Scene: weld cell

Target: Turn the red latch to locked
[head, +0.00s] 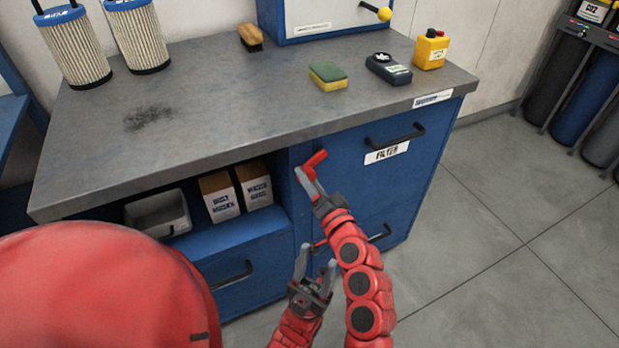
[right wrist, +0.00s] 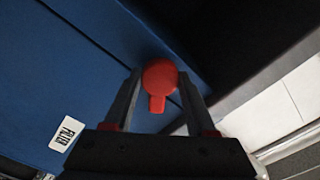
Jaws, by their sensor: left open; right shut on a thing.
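The red latch (head: 316,159) is on the blue cabinet front, left of the FILTER drawer and just under the worktop. My right gripper (head: 308,176) is at the latch. In the right wrist view the latch shows a round red head with a short tab (right wrist: 158,82), between the two fingers of my right gripper (right wrist: 160,95). The gripper is shut on it. Which latch position means locked cannot be read. My left gripper (head: 316,272) is open and empty, lower down in front of the cabinet, apart from the latch.
The FILTER drawer (head: 378,165) has a black handle (head: 395,136). The grey worktop (head: 215,105) overhangs the front. Boxes (head: 219,195) and a grey bin (head: 157,213) stand on the open shelf at left. The floor at right (head: 490,240) is clear.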

